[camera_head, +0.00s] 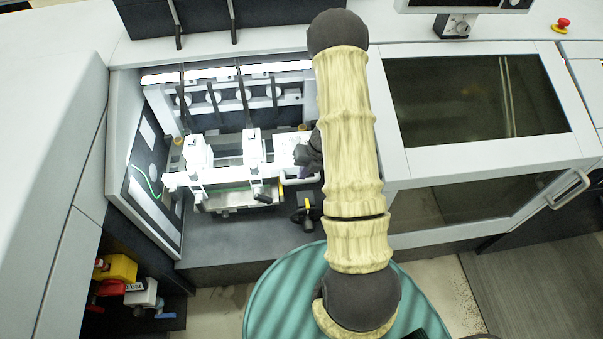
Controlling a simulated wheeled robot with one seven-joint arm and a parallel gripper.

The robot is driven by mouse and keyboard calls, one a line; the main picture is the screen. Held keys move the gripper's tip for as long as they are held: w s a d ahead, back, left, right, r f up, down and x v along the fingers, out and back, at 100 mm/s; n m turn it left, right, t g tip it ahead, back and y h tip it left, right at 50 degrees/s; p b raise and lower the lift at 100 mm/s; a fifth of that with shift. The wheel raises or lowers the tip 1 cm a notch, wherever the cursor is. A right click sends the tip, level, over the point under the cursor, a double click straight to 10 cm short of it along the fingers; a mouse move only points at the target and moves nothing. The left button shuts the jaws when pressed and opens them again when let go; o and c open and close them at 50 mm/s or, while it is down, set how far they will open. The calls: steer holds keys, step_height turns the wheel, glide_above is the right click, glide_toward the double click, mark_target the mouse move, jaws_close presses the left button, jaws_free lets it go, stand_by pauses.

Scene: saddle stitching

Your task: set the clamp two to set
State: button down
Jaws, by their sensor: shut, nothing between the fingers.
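The stitching unit (222,180) sits in an open bay, with two white blocks on a crossbar. The left block (197,152) and the right block (252,147) stand side by side. A small dark lever (264,197) shows at the front right of the bar. I cannot tell which part is clamp two or how it is set. My gripper (306,153) shows as a small dark shape at the right of the unit, mostly hidden behind my arm. It is shut and seems empty. I cannot tell whether it touches anything.
A black knob with a yellow part (306,213) stands right of the unit, close to my arm. The bay's side wall (150,170) bounds it on the left. A windowed cover (475,97) is on the right. Yellow and red fittings (117,270) are at lower left.

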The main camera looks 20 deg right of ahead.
steer(key=w+a+r+n+h+b, duration=0.1)
steer(key=a+n+b, duration=0.3)
steer(key=n, duration=0.5)
steer(key=w+a+r+n+g+h+b, duration=0.1)
steer(key=a+n+h+b, duration=0.2)
steer(key=n+b, duration=0.5)
steer(key=shift+w+a+n, duration=0.2)
steer(key=shift+a+n, duration=0.3)
steer(key=shift+n, duration=0.1)
steer(key=shift+w, duration=0.1)
